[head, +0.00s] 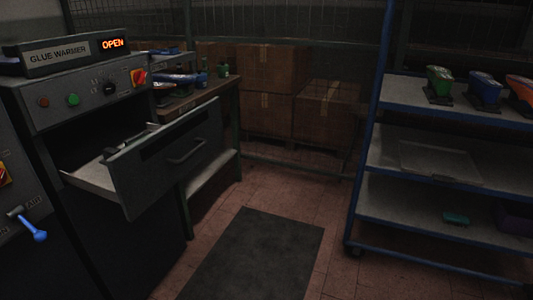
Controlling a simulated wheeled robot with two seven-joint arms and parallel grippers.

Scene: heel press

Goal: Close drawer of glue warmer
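The glue warmer (85,88) is a dark cabinet at the left of the head view. A sign on top reads GLUE WARMER, beside a lit red display (112,44) that reads OPEN. Its drawer (165,160) is pulled well out. The drawer has a grey front with a bar handle (187,151) and a light inner tray (92,178). Something small and dark lies inside it, too dim to make out. Neither of my grippers is in view.
A workbench (200,95) stands behind the drawer. Cardboard boxes (275,70) are stacked at the back. A blue-framed shelf rack (368,150) with colored shoe-like items stands at right. A dark mat (255,255) lies on open floor. A blue-handled lever (35,230) is at lower left.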

